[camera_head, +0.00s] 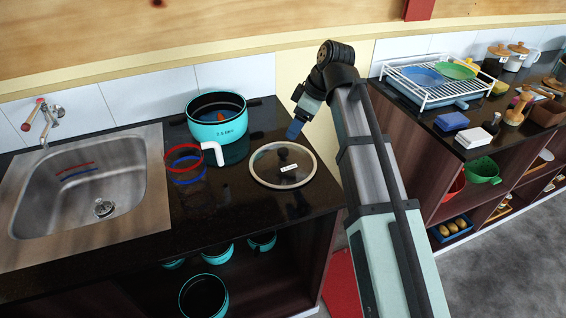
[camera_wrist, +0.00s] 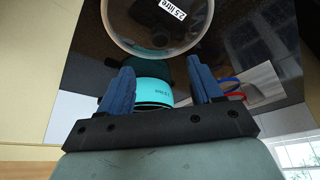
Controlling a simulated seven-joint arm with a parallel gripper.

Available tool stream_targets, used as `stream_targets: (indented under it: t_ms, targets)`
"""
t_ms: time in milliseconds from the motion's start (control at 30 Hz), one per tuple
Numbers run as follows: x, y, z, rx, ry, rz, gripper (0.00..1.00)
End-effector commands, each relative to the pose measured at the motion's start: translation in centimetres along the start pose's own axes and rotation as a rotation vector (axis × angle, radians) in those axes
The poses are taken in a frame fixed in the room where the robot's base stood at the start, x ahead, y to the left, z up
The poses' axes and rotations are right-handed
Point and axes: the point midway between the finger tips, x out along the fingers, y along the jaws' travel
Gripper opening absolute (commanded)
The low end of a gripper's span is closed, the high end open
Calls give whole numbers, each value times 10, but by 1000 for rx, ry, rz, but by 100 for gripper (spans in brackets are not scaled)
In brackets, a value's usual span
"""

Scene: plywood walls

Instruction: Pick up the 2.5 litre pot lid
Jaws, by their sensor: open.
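The 2.5 litre pot lid (camera_head: 258,174) is a round glass lid with a pale rim, a dark knob and a white label. It lies on the dark counter, right of the sink. In the wrist view the lid (camera_wrist: 112,38) is at the top, cut off by the frame edge, with its "2.5 litre" label readable. My gripper (camera_head: 294,130) hangs above and behind the lid, apart from it. In the wrist view my gripper (camera_wrist: 158,88) has its two blue fingers spread, with nothing held between them; the lid lies beyond the fingertips.
A turquoise pot (camera_head: 217,127) stands behind the lid to the left. Red (camera_head: 168,160) and blue (camera_head: 178,180) rings and a white bent piece (camera_head: 214,153) lie between lid and sink (camera_head: 150,190). The counter right of the lid is clear. A dish rack (camera_head: 432,85) stands on another counter.

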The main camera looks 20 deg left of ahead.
Motion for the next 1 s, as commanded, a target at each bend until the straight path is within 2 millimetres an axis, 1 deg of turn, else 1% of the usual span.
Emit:
stream_targets:
  t_ms: [33,100,300,400,733,867,1000]
  targets:
    - [10,-1,1,1,-2,-3,65]
    - [21,-1,1,1,-2,-2,65]
    - [49,0,1,1,-2,-1,65]
    - [57,0,1,2,-2,-1,65]
    - [70,0,2,2,-1,0,65]
    - [84,-1,3,2,-2,-1,65]
    - [102,-2,3,1,-2,-2,65]
